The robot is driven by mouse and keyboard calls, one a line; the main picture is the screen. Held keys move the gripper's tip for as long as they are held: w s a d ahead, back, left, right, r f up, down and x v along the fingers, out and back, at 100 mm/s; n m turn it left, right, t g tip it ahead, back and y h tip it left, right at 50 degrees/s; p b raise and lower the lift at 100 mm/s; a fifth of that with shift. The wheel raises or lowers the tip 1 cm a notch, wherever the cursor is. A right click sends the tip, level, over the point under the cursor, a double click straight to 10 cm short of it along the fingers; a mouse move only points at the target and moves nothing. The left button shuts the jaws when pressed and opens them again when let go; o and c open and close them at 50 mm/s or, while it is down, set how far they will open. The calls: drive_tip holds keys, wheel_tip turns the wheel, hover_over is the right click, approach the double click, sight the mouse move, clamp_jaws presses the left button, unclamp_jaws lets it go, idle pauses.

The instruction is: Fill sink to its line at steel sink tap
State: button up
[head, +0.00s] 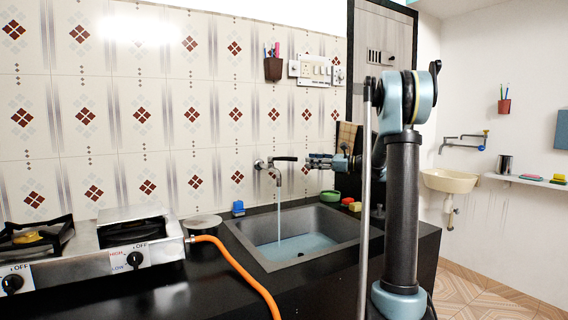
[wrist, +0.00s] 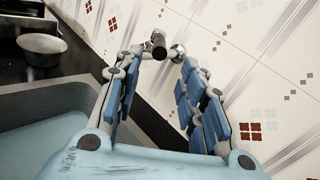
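The steel sink (head: 345,222) is set in the dark counter, with pale blue water (head: 300,247) covering its bottom. The wall tap (head: 262,164) has a dark lever (head: 286,158) pointing right. A thin stream of water (head: 279,215) falls from its spout into the sink. My gripper (head: 311,160) is just right of the lever. In the wrist view its blue-padded fingers (wrist: 160,68) are apart, with the dark lever end (wrist: 158,45) near their tips and nothing held. I cannot make out a fill line on the sink wall.
A gas stove (head: 130,245) with an orange hose (head: 235,265) stands left of the sink. A blue sponge (head: 238,208), a green bowl (head: 330,196) and a red block (head: 347,201) sit by the rim. A tiled wall rises behind the tap.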

sight(274, 158)
drive_tip(key=x, duration=1.4)
clamp_jaws()
